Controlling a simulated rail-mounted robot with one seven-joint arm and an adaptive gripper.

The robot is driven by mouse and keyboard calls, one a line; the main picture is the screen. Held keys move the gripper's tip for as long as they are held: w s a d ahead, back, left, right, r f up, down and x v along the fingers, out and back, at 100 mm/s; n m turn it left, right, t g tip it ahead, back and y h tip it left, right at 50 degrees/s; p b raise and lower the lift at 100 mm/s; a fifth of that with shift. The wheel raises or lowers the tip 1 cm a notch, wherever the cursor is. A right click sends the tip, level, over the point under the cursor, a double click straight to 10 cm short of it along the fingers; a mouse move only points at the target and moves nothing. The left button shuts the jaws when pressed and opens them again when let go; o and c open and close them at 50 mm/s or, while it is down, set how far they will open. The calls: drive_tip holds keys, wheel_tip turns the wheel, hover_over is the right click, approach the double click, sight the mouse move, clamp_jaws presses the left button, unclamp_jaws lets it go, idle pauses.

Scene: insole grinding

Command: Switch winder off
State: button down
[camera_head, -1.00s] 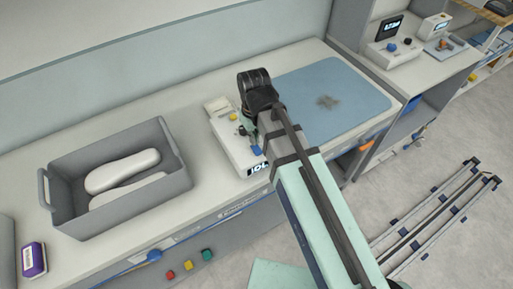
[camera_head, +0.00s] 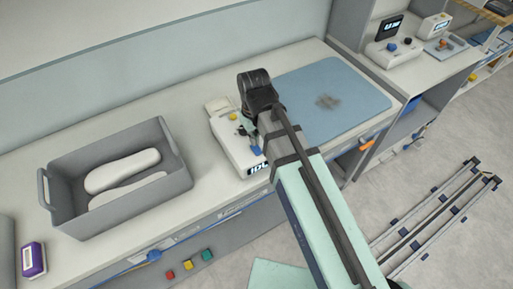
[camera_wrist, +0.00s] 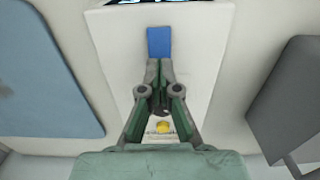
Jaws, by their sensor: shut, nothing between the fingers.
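A white device (camera_head: 232,153), seemingly the winder, stands on the bench beside the blue mat. Its front display (camera_head: 257,168) is partly hidden by my arm; the visible letters look like "IDL". A blue switch paddle (camera_wrist: 159,42) lies on its top, near the display end, and also shows in the head view (camera_head: 256,149). My gripper (camera_wrist: 159,64) is shut and empty, its fingertips at the near end of the blue paddle. I cannot tell whether they touch it. A yellow knob (camera_wrist: 163,127) shows behind the fingers.
A grey bin (camera_head: 58,201) with white insoles stands left of the device. The blue mat (camera_head: 350,95) lies to the right and is bare except for a dark patch. Another white device with a display (camera_head: 391,30) stands on the far right bench.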

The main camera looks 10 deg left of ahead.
drive_tip(key=shift+f+b, duration=0.45)
drive_tip(key=shift+f, duration=0.55)
idle(0.4)
drive_tip(key=shift+r+p, duration=2.95)
drive_tip(key=shift+r, duration=0.6)
